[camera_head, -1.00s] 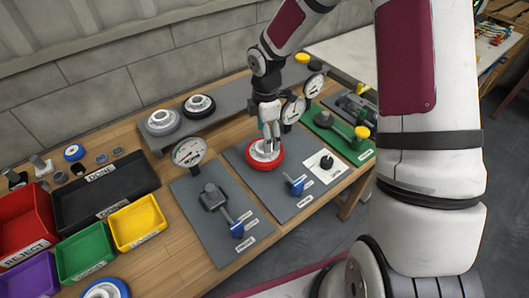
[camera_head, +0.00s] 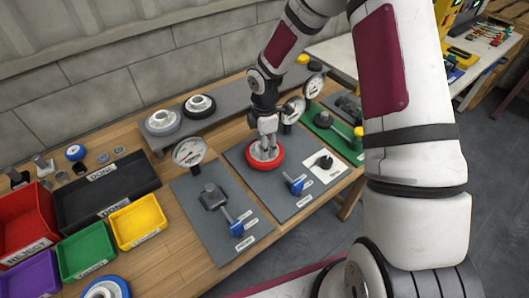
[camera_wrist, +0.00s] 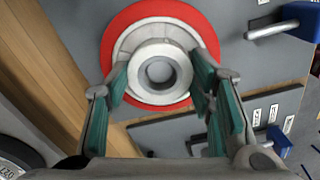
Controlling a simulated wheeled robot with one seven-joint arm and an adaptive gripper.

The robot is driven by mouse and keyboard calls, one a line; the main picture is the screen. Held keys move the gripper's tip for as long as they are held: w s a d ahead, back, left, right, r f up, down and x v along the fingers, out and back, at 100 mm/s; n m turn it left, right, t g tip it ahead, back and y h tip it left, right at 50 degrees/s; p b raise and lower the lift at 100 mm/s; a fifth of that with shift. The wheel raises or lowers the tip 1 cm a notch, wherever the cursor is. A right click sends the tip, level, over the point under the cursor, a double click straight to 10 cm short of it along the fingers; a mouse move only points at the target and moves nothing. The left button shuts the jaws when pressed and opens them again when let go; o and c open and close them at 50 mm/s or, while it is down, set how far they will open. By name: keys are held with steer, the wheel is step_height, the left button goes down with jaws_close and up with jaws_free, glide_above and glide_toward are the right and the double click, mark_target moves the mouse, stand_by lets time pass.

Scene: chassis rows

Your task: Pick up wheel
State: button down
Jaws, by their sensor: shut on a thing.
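A wheel (camera_head: 265,158) with a red tyre and a pale metal hub lies flat on the middle grey board. It fills the upper middle of the wrist view (camera_wrist: 158,8). My gripper (camera_head: 266,148) is above the wheel, pointing down. In the wrist view my gripper (camera_wrist: 160,85) has its green-padded fingers on either side of the raised hub and is shut on it. The wheel seems to rest on the board; I cannot tell whether there is a gap beneath it.
Gauges and blue-handled clamps (camera_head: 294,185) stand around the wheel. Two other wheels (camera_head: 163,122) sit on the grey shelf behind. A black DONE tray (camera_head: 105,192) and coloured bins (camera_head: 137,221) are at the left. A white pad with a black knob (camera_head: 324,165) is at the right.

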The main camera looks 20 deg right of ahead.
step_height(320, 180, up, 10)
stand_by(0.7)
steer(key=shift+r, duration=0.15)
steer(key=shift+r+p, duration=1)
steer(key=shift+r, duration=1.4)
